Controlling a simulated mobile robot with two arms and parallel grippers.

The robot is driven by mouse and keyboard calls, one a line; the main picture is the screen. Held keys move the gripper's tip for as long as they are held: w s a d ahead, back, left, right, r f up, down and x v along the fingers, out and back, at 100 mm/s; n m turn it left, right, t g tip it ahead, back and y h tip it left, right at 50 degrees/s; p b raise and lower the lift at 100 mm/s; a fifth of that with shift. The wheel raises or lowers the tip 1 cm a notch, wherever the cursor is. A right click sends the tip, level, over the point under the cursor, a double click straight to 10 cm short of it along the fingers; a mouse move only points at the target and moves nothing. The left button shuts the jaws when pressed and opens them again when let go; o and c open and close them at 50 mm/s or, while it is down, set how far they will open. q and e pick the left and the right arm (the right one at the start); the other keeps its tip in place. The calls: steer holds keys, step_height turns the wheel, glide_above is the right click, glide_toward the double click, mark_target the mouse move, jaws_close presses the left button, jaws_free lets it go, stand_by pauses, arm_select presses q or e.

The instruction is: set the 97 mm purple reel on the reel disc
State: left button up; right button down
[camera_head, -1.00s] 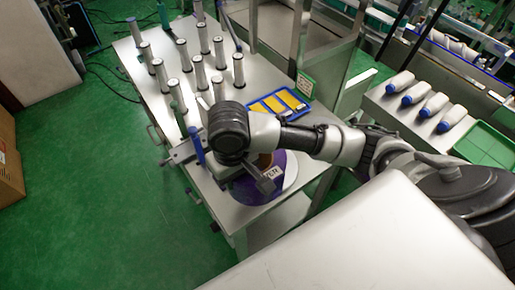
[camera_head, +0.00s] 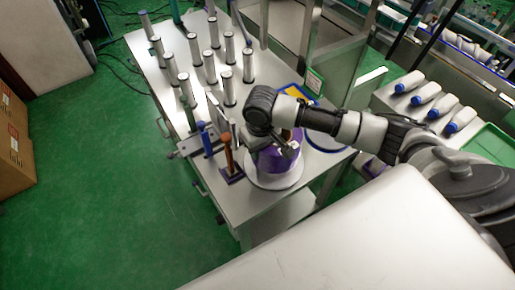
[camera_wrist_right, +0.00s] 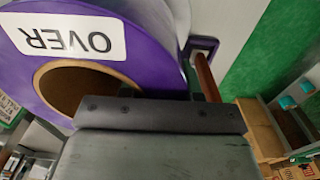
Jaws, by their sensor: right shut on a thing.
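The purple reel (camera_head: 266,161) is in my right gripper (camera_head: 286,150), above or on a white round disc (camera_head: 268,184) near the table's front corner. I cannot tell whether reel and disc touch. In the right wrist view, the purple reel (camera_wrist_right: 152,62) shows its face, a white label reading "OVER" and a brown core hole. The dark jaw of my right gripper (camera_wrist_right: 165,115) lies across the reel beside this hole. The jaw's far side is hidden. My left gripper is not in view.
A brown post (camera_head: 228,153) on a purple base stands just left of the disc, with a blue-topped post (camera_head: 206,140) beyond. Several white cylinders (camera_head: 209,66) stand farther back. A blue-rimmed round item (camera_head: 325,141) lies right of the reel.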

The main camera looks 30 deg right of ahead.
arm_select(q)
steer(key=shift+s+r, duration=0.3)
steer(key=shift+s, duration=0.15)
arm_select(e)
steer(key=shift+f, duration=1.7)
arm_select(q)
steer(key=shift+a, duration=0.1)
arm_select(e)
steer(key=c, duration=0.8)
jaws_free()
steer(key=shift+s+f, duration=0.15)
step_height(320, 180, up, 12)
steer(key=shift+a+r, duration=0.1)
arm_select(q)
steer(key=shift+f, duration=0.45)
